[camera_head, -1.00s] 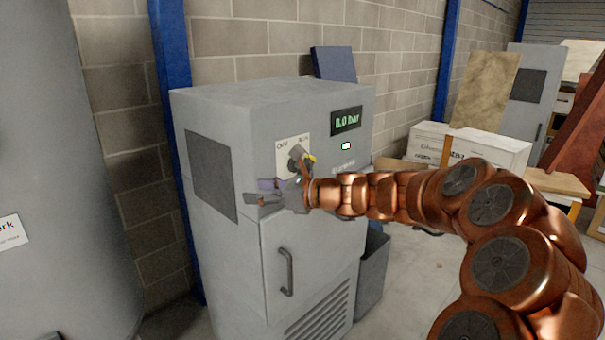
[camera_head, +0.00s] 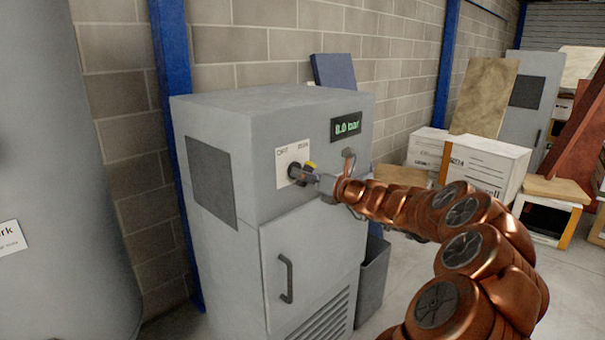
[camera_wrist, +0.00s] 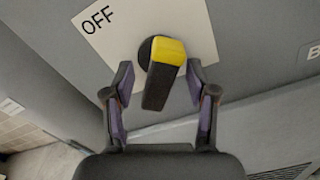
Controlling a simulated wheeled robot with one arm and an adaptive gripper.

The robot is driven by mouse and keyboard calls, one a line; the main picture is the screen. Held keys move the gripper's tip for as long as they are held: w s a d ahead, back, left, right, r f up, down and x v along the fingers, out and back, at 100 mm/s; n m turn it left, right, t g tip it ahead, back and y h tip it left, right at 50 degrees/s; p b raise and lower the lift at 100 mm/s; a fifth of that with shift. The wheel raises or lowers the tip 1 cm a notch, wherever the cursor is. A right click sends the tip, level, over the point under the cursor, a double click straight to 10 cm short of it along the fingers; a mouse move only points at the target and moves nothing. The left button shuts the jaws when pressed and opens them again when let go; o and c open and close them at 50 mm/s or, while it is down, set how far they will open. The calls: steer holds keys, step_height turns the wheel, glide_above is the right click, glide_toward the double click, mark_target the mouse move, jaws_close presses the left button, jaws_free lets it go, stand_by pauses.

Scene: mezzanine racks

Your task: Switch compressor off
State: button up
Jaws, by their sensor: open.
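The compressor is a grey cabinet (camera_head: 215,260) with a white switch plate (camera_head: 283,156) marked OFF and RUN. Its rotary switch (camera_head: 297,172) is a black knob with a yellow end, which points to the right, toward the RUN side, in the head view. In the wrist view the knob (camera_wrist: 160,75) lies between my two fingers, yellow end up, with OFF on the plate at upper left. My gripper (camera_head: 312,178) is open around the knob; gaps show on both sides in the wrist view (camera_wrist: 160,82).
A green display (camera_head: 346,124) on the cabinet reads 8.0 bar. A door handle (camera_head: 286,278) sticks out below the switch. A large grey tank (camera_head: 60,160) stands at left, and a dark bin (camera_head: 372,285) beside the cabinet. White boxes (camera_head: 487,165) stand at back right.

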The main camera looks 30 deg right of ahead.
steer(key=shift+x, duration=0.8)
